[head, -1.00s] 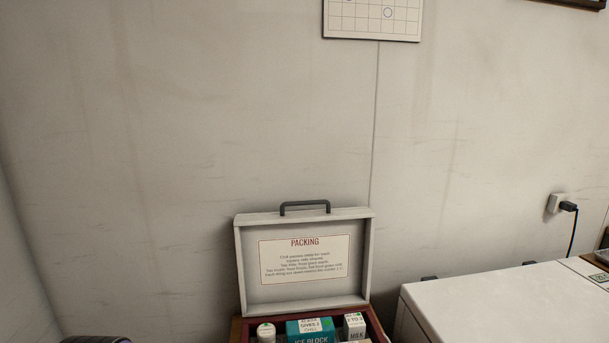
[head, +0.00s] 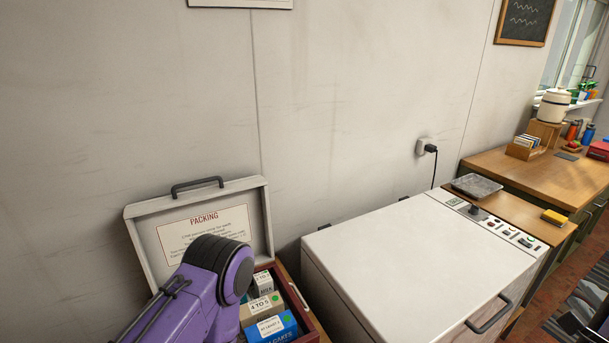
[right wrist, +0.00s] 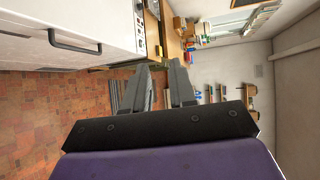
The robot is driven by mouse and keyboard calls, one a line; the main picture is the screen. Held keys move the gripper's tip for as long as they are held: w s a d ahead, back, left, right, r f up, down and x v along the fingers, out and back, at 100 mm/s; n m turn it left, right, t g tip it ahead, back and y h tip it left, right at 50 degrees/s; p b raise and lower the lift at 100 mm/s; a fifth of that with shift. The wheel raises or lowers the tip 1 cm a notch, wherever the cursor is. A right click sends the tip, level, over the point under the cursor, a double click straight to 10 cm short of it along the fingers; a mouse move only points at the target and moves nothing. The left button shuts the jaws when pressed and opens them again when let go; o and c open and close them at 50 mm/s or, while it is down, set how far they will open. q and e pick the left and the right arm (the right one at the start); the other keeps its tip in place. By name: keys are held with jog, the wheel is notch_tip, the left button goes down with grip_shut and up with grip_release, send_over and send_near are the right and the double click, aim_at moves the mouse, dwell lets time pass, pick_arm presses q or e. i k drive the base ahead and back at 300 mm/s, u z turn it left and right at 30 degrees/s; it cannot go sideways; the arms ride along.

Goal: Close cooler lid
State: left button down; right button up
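The cooler lid (head: 260,213) stands open and upright against the wall, with a dark handle (head: 197,187) on top and a PACKING label inside. The cooler body (head: 308,322) has a dark red rim and holds several boxes. My purple left arm covers part of the lid and the cooler's left side; its gripper is not visible. My right gripper (head: 582,326) shows partly at the bottom right corner, far right of the cooler. In the right wrist view my right gripper (right wrist: 163,88) has its fingers apart with nothing between them.
A white chest appliance (head: 405,255) with a front handle stands right of the cooler. A wooden counter (head: 545,170) with containers lies beyond it, with a yellow sponge (head: 554,217) near the appliance. The wall is close behind the lid.

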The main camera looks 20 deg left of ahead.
aim_at(161, 230)
jog(key=z, duration=1.05)
jog(key=i, duration=0.65)
jog(key=u, duration=3.55)
jog(key=i, duration=0.5)
